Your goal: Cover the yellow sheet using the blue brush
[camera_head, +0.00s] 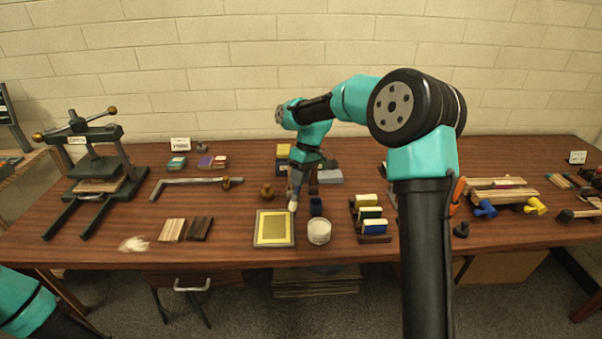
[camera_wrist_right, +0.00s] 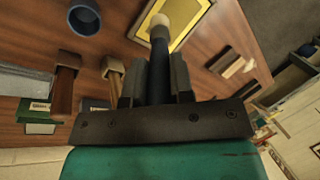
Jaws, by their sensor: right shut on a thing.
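The yellow sheet (camera_head: 273,231) lies flat in a grey-rimmed tray (camera_head: 258,243) near the table's front edge. Part of it shows at the top of the right wrist view (camera_wrist_right: 182,22). My right gripper (camera_wrist_right: 158,80) is shut on the blue brush (camera_wrist_right: 158,62), whose pale bristle end (camera_wrist_right: 160,22) points away from the jaws. In the head view the brush tip (camera_head: 293,206) is at the sheet's back right corner; I cannot tell whether it touches. The right gripper (camera_head: 297,186) is just behind the tray. My left gripper is out of view.
A dark blue cup (camera_head: 316,207) and a white tub (camera_head: 319,233) stand right of the tray. A rack of coloured blocks (camera_head: 374,238) is further right. Dark and light wood pieces (camera_head: 200,229) lie left; a press (camera_head: 96,172) stands at far left.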

